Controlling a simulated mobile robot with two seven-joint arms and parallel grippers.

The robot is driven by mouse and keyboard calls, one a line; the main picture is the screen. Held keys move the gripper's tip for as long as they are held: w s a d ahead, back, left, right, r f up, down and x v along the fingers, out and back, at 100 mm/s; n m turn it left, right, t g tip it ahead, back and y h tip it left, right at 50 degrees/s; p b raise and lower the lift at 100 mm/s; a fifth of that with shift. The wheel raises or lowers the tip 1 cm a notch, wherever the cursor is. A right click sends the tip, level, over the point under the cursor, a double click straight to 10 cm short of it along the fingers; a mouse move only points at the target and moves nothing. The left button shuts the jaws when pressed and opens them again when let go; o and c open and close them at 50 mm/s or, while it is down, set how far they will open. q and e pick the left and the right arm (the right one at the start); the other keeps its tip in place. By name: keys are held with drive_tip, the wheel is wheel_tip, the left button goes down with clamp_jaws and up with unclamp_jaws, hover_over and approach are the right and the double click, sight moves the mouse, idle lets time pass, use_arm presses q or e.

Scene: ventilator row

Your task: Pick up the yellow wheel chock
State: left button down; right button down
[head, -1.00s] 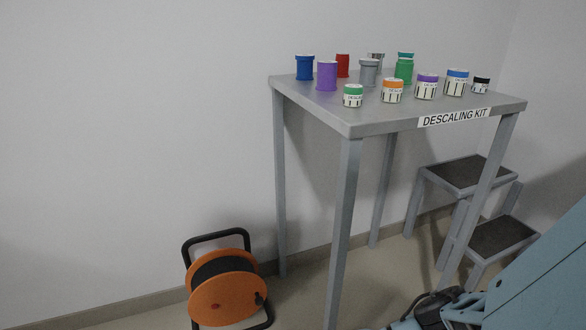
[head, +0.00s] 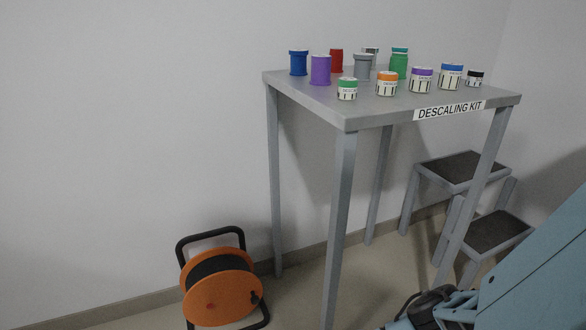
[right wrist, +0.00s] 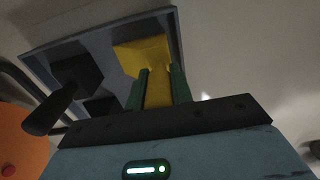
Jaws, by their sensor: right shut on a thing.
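The yellow wheel chock (right wrist: 147,56) is in the right wrist view, at the upper middle. My right gripper (right wrist: 158,78) is shut on it, with a green finger on each side of its narrow part. Its wider part shows beyond the fingertips. Behind it is a shallow grey tray (right wrist: 178,35) with a raised rim; I cannot tell whether the chock touches it. In the head view my right arm comes in at the lower right, its fingers and the chock out of sight. My left gripper is not in view.
Dark blocky things (right wrist: 78,76) are in the tray, one with a handle-like bar. An orange cable reel (head: 222,297) stands by the wall. A grey table (head: 350,112) carries several jars and spools. A step stool (head: 462,168) stands at the right.

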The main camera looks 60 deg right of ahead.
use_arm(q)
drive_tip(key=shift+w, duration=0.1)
use_arm(e)
drive_tip(key=shift+r, duration=0.15)
